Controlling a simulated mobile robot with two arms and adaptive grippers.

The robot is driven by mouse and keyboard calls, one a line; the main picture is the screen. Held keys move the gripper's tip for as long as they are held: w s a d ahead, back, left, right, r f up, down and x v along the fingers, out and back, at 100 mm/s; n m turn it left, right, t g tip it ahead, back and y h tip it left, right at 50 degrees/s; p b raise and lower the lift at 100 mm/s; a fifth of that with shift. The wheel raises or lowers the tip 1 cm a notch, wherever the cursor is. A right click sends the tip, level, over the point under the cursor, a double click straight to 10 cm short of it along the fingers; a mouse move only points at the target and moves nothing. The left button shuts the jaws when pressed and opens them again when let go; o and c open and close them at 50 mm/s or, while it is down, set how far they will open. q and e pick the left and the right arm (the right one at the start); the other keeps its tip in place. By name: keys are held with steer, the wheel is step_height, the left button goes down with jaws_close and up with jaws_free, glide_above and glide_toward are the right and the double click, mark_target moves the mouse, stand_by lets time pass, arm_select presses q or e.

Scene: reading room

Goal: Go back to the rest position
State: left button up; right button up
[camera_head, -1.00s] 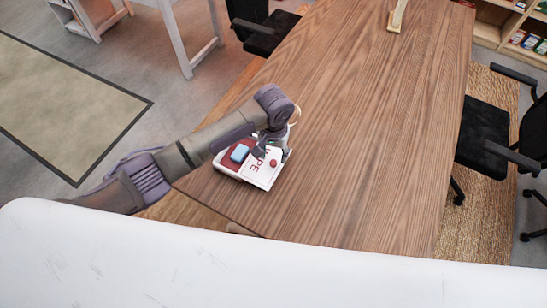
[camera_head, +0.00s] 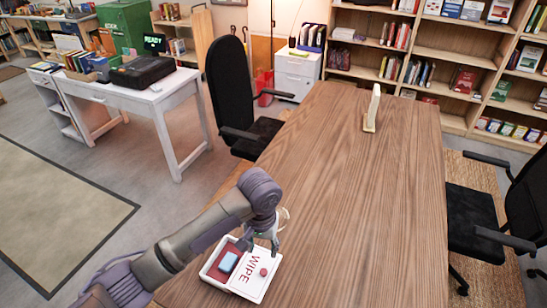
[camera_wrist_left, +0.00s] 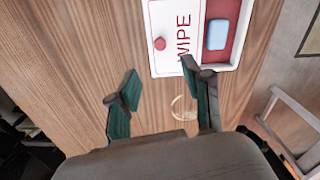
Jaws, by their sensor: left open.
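A white tray (camera_head: 208,277) with a red inside lies on the near end of the wooden table. In it are a blue block (camera_head: 229,261) and a white panel marked WIPE (camera_head: 251,277) with a red knob (camera_head: 263,272). My left gripper (camera_head: 262,240) is open above the table at the tray's far edge. In the left wrist view its two green-padded fingers (camera_wrist_left: 160,72) stand apart, with the tray (camera_wrist_left: 232,67) beyond them. A thin pale ring (camera_wrist_left: 184,108) shows between the fingers; I cannot tell what it belongs to. My right gripper is out of view.
The wooden table (camera_head: 350,190) is mostly bare, with a pale upright stand (camera_head: 373,108) at its far end. Black chairs (camera_head: 235,95) stand on both sides. A white desk with a black case (camera_head: 141,73) is at left, and bookshelves (camera_head: 450,50) line the back.

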arm_select(q)
steer(key=s+f+m+t+h, duration=0.1)
steer(key=s+f+h, duration=0.25)
steer(key=s, duration=0.65)
steer(key=s+a+r+t+y, duration=0.1)
steer(key=s+a+t+y, duration=0.2)
steer(key=s+a, duration=1)
step_height(320, 180, down, 26)
steer(key=a+r+g+b, duration=0.1)
steer(key=g+b, duration=0.1)
steer(key=s+a+f+g+b, duration=0.1)
steer(key=s+a+f, duration=0.2)
steer(key=s+f, duration=1.4)
step_height(320, 180, down, 3)
steer(key=shift+s+f, duration=0.15)
